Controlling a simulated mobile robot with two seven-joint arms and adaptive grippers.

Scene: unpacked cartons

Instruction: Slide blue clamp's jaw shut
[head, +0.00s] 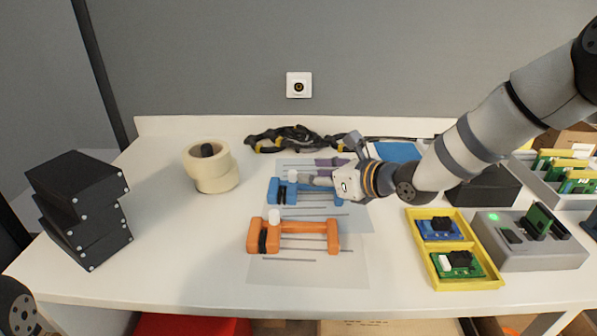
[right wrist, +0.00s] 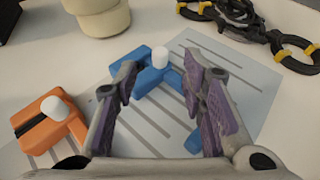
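The blue clamp (head: 274,191) lies on a printed sheet in the middle of the table, with a white knob (head: 293,175) on its left part. My right gripper (head: 318,172) reaches in from the right, above the clamp, and hides part of its right side. In the right wrist view the gripper (right wrist: 162,72) is open, its purple-padded fingers apart. The blue clamp (right wrist: 147,82) and its white knob (right wrist: 160,57) show between and beyond the fingertips. I cannot tell whether a finger touches the clamp. My left gripper is not in view.
An orange clamp (head: 290,242) lies just in front of the blue one. Tape rolls (head: 210,170) and stacked black boxes (head: 85,205) are at the left. Black-and-yellow tools (head: 295,138) lie behind. A yellow tray (head: 424,255) and grey fixture (head: 530,255) stand at the right.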

